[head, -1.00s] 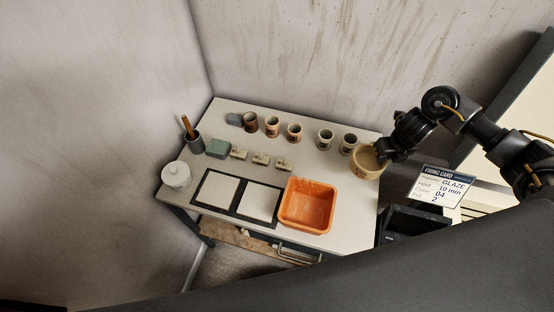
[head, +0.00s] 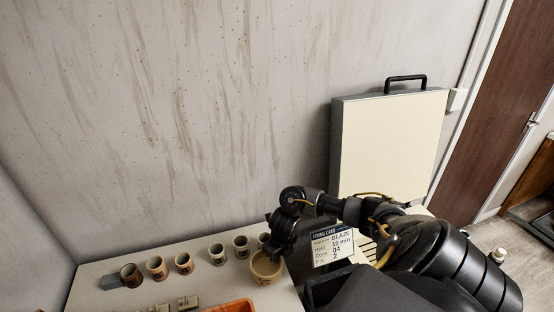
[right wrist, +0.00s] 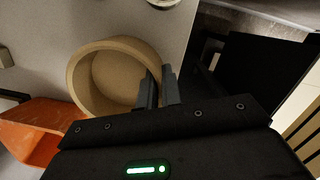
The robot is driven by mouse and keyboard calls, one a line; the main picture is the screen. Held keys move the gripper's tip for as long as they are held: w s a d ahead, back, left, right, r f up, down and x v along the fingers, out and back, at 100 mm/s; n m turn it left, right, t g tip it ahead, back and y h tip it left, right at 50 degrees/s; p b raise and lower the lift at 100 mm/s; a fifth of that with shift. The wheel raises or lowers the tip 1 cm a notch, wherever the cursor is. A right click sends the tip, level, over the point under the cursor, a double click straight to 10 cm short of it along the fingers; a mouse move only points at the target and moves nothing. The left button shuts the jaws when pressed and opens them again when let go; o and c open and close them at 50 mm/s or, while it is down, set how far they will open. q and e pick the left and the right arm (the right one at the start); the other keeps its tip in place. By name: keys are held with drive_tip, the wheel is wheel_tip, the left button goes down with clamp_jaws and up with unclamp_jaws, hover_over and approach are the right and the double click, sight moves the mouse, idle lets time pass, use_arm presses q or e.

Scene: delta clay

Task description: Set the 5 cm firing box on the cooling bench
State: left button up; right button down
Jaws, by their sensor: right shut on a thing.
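The firing box looks to be the round tan tub (head: 266,269) with an open top, upright at the right end of the pale table (head: 225,285). My right gripper (head: 272,249) reaches it from the right. In the right wrist view the two fingers (right wrist: 159,88) are shut on the wall of the firing box (right wrist: 88,75). Whether its base touches the table cannot be told. Which surface is the cooling bench is not clear from these frames. My left gripper is not in view.
Several cups (head: 183,263) stand in a row left of the box. An orange bin (head: 232,306) is near it, partly cut off. A firing card (head: 332,247) stands to the right. Behind is a large pale panel (head: 390,145) with a black handle.

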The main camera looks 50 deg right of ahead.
wheel_tip(320, 180, down, 4)
drive_tip(key=shift+r, duration=0.25)
drive_tip(key=shift+f, duration=0.2)
drive_tip(key=c, duration=1.6)
unclamp_jaws()
drive_tip(key=shift+r, duration=0.1)
